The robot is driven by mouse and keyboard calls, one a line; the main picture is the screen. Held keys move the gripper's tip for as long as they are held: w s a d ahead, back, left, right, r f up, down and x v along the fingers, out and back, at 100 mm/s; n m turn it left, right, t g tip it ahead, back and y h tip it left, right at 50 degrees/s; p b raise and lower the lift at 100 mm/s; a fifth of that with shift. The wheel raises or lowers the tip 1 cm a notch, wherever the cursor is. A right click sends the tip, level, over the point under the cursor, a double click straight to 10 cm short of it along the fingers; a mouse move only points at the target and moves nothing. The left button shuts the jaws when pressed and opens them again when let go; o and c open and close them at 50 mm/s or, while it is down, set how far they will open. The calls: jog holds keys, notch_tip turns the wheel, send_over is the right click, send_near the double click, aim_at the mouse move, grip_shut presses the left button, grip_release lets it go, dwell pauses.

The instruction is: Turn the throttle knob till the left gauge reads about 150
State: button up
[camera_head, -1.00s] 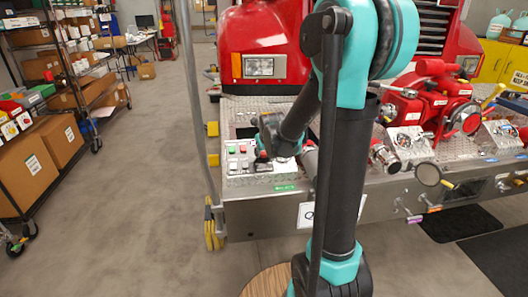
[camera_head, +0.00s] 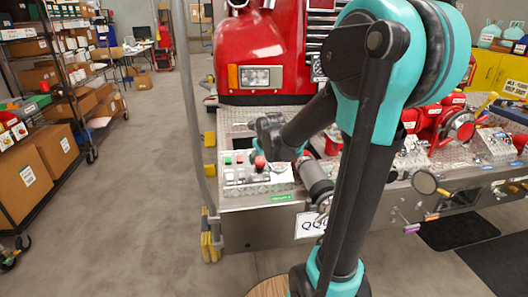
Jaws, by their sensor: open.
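A control panel (camera_head: 240,181) with small green, red and white buttons sits on the left end of the truck's metal bumper. A red knob (camera_head: 260,162) stands at its upper right; I cannot tell if it is the throttle knob. My gripper (camera_head: 270,143) is at the end of the dark forearm, over the right side of the panel, close to the red knob. It holds nothing that I can see. Its fingers are small and dark, and contact with the knob cannot be told. No gauge reading is legible; my arm covers the middle of the bumper.
The red truck front (camera_head: 262,45) rises behind the bumper. Red pump fittings (camera_head: 455,125) and a round disc on a stalk (camera_head: 424,182) are at the right. A pole stands left of the bumper. Shelves with boxes (camera_head: 40,165) line the left; the floor between is clear.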

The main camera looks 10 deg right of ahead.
jog(key=v, duration=0.6)
jog(key=shift+s+r, duration=0.2)
jog(key=s+d+f+n+g, duration=0.1)
jog(key=s+f+n, duration=0.7)
jog(key=n, duration=0.8)
jog(key=s+d+f+n+g, duration=0.2)
jog(key=s+f+n, duration=0.6)
jog(key=s+n, duration=0.6)
jog(key=shift+d+n+g, duration=0.3)
jog(key=shift+d+n, duration=0.2)
jog(key=shift+n, duration=0.6)
dwell(2.3)
